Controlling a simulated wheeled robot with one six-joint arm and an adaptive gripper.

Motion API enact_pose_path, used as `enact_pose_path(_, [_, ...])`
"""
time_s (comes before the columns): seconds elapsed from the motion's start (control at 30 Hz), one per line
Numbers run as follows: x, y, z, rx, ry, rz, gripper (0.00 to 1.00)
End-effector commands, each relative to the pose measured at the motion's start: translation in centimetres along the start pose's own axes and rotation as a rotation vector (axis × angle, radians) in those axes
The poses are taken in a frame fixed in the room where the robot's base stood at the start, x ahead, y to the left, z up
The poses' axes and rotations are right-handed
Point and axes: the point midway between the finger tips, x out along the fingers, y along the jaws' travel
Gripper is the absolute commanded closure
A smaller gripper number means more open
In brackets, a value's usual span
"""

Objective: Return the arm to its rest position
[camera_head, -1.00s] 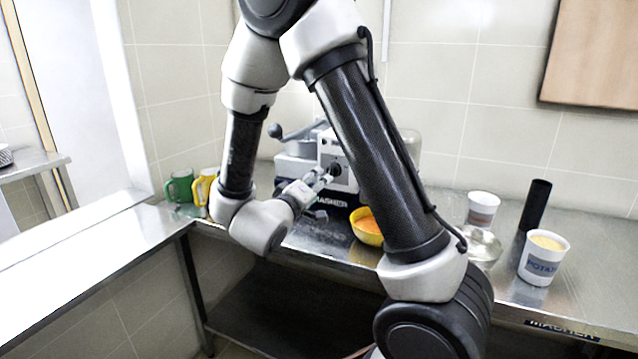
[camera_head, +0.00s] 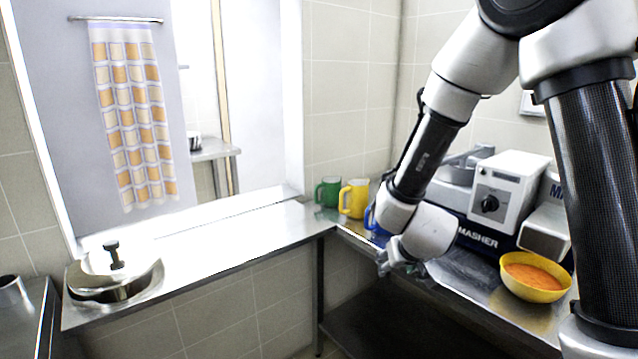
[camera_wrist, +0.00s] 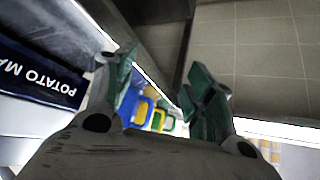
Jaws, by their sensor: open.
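My gripper (camera_head: 398,268) hangs at the end of my folded arm, over the front edge of the steel counter, left of the yellow bowl and in front of the masher. In the wrist view its two green-padded fingers (camera_wrist: 160,98) stand apart with nothing between them. The arm's wrist partly hides a blue mug (camera_head: 370,218) in the head view.
A yellow bowl (camera_head: 536,278) of orange food stands before the masher (camera_head: 508,190). Green (camera_head: 328,192) and yellow (camera_head: 354,198) mugs stand in the corner. The left counter (camera_head: 215,250) is mostly clear.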

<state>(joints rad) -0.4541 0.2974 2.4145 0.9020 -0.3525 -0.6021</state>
Motion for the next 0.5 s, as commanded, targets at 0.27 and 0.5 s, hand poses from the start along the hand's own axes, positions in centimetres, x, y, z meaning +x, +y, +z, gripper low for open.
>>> enact_pose_path(0.27, [-13.5, 0.9, 4.8, 0.034, -0.447, -0.295, 0.46])
enact_pose_path(0.5, [-25.7, 11.0, 8.0, 0.001, -0.571, -0.114, 0.46])
